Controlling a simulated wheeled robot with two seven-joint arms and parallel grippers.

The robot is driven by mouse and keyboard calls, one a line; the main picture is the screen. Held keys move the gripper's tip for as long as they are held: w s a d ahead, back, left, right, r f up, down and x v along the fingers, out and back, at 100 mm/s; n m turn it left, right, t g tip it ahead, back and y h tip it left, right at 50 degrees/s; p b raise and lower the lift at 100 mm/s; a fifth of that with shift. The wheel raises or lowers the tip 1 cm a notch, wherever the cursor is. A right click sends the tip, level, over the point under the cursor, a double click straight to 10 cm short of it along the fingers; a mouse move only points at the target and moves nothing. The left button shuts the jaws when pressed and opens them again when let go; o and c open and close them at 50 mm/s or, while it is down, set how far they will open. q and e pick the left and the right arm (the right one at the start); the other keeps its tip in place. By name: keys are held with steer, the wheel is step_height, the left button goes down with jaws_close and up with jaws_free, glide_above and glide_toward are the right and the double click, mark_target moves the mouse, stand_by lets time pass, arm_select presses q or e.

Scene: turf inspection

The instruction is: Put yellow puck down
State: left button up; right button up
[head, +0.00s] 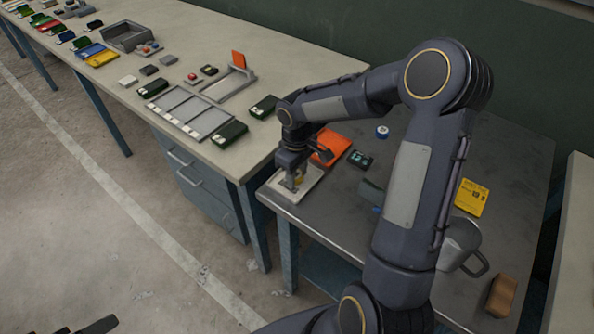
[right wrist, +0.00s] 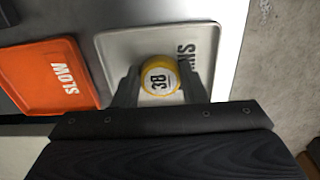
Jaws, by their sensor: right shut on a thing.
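The yellow puck (right wrist: 160,77) has a white face with dark characters on it. My right gripper (right wrist: 158,70) is shut on it, with one finger on each side. The puck is over the pale tray (right wrist: 118,47), whose lettering is partly covered and ends in "NS". Whether the puck touches the tray floor I cannot tell. In the head view the puck (head: 299,177) shows small beside my right gripper (head: 294,181), above the same tray (head: 313,178) at the near left corner of the grey table. Dark tips at the bottom left edge look like my left gripper (head: 90,326), mostly cut off.
An orange tray marked "SLOW" (right wrist: 36,78) lies beside the pale tray. On the grey table are a dark device (head: 359,159), a blue and white roll (head: 382,132), a yellow card (head: 471,198), a metal jug (head: 457,245) and a brown block (head: 501,297). A cluttered bench (head: 225,165) stands left.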

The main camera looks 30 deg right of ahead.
mark_target(297, 175)
steer(key=shift+f, duration=0.15)
steer(key=o, duration=1)
steer(key=shift+c, duration=0.2)
step_height(297, 175, up, 12)
steer(key=s+a+r+m+t+y, duration=0.1)
steer(key=s+a+m+t+y, duration=0.1)
steer(key=s, duration=0.9)
steer(key=s+a+r+m+t+y, duration=0.1)
steer(key=s+a+m+t, duration=0.2)
steer(key=s, duration=0.8)
steer(key=shift+a+m+t+y, duration=0.35)
steer(key=shift+a+m, duration=0.35)
steer(key=shift+a, duration=0.45)
